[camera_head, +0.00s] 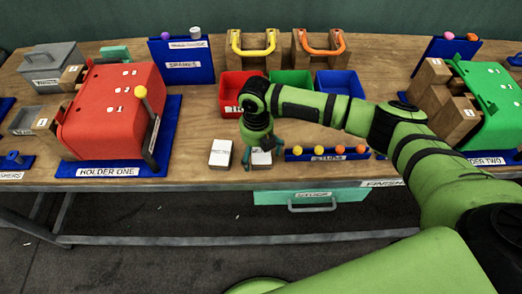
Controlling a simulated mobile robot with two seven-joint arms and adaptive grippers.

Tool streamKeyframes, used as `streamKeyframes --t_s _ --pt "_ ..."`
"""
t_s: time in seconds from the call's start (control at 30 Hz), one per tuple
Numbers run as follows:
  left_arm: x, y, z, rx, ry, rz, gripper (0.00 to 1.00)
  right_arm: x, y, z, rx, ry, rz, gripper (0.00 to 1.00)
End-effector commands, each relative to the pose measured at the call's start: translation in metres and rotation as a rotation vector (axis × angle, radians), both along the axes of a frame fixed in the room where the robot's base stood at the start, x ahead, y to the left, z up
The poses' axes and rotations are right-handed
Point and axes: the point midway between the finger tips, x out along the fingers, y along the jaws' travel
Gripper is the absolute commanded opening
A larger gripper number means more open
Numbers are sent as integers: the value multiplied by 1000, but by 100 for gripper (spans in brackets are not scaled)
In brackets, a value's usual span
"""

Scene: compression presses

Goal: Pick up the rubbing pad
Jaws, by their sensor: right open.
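Two small white-topped blocks lie near the front edge of the table: a left one (220,153) and a right one (261,158). No label that I can read says which of them, if either, is the rubbing pad. My right gripper (262,153) points down over the right block, its open fingers on either side of it and partly covering it. I cannot tell whether the fingers touch the block. The left block stands apart from the gripper. My left gripper is not in view.
A blue strip (327,154) with yellow and orange knobs lies right of the gripper. Red (236,90), green (291,84) and blue (340,86) bins stand behind. The red press (108,112) is at left, the green press (490,97) at right. A teal drawer (312,197) hangs below.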

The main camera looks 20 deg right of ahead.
Motion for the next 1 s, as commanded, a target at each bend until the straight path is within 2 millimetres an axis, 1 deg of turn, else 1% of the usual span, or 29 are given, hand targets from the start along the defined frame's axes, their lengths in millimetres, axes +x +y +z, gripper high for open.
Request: streamKeyframes --t_s 0.03,0.07,0.17,0.27,0.3,0.33,0.47,0.5,0.53,0.77,0.87,0.97,1.0 --pt "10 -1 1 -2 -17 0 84 0 0 -1 0 0 1 100" --pt "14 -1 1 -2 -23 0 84 0 0 -1 1 0 1 100" --pt "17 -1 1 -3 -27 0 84 0 0 0 1 0 0 100" --pt "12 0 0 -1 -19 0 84 0 0 0 1 0 0 64" --pt "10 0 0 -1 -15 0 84 0 1 0 1 0 0 48" --pt "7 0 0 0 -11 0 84 0 1 0 1 0 0 45" --pt "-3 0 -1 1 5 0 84 0 0 0 1 0 0 45" --pt "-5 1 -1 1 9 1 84 0 0 0 1 0 0 40" --pt "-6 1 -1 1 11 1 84 0 0 0 1 0 0 40" --pt "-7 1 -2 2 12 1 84 0 0 2 2 -1 0 40" --pt "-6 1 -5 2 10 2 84 0 1 9 3 -2 0 40" --pt "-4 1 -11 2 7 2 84 1 1 22 2 -5 1 40" --pt "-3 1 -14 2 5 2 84 2 1 29 4 -5 1 40"
